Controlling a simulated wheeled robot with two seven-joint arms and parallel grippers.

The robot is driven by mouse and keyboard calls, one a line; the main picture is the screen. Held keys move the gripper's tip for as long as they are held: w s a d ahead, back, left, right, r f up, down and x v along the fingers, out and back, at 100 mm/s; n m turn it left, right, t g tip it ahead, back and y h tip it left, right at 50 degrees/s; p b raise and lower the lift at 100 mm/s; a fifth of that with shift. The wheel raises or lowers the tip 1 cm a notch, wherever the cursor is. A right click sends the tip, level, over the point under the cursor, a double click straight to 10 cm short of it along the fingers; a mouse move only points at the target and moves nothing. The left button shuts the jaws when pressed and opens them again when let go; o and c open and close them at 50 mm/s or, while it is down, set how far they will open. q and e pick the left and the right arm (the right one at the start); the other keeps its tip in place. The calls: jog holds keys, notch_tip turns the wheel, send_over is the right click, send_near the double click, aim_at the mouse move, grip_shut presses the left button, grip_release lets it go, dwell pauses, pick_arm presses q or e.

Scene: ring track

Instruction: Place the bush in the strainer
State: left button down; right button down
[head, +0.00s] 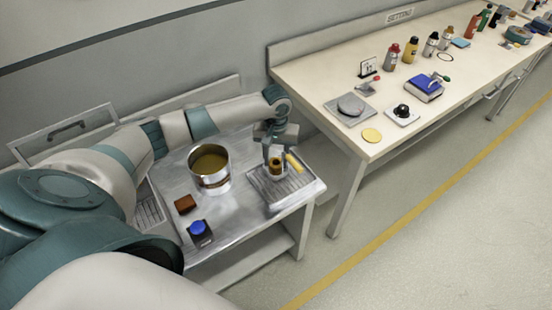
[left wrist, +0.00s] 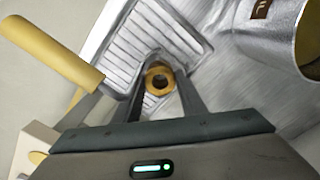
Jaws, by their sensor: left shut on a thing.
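The bush (head: 276,164) is a small brass-coloured ring with a dark hole, and it shows in the left wrist view (left wrist: 159,80). My left gripper (head: 274,150) points down and is shut on it, with a finger on each side (left wrist: 162,88). A pale rounded rim, which looks like the strainer (head: 278,176), shows close around and below the bush over the ribbed tray (head: 300,184). I cannot tell whether the bush touches it. A yellow handle (head: 293,161) lies beside it, large in the left wrist view (left wrist: 50,52). My right gripper is not in view.
On the metal table (head: 228,206) stand an open can (head: 221,181) of brownish liquid, a brown block (head: 185,204) and a box with a blue button (head: 199,230). A long bench (head: 330,80) with bottles and instruments stands to the right.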

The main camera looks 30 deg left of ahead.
aim_at(276, 163)
pick_arm(q)
jog(key=shift+f, duration=0.15)
jog(key=c, duration=1.1)
grip_release()
jog(key=shift+s+f, duration=0.1)
jog(key=shift+f, duration=0.05)
jog(key=shift+d+f, duration=0.1)
jog(key=shift+r, duration=0.35)
notch_tip(276, 163, up, 12)
jog(key=shift+r+b, duration=0.1)
jog(key=shift+b, duration=0.8)
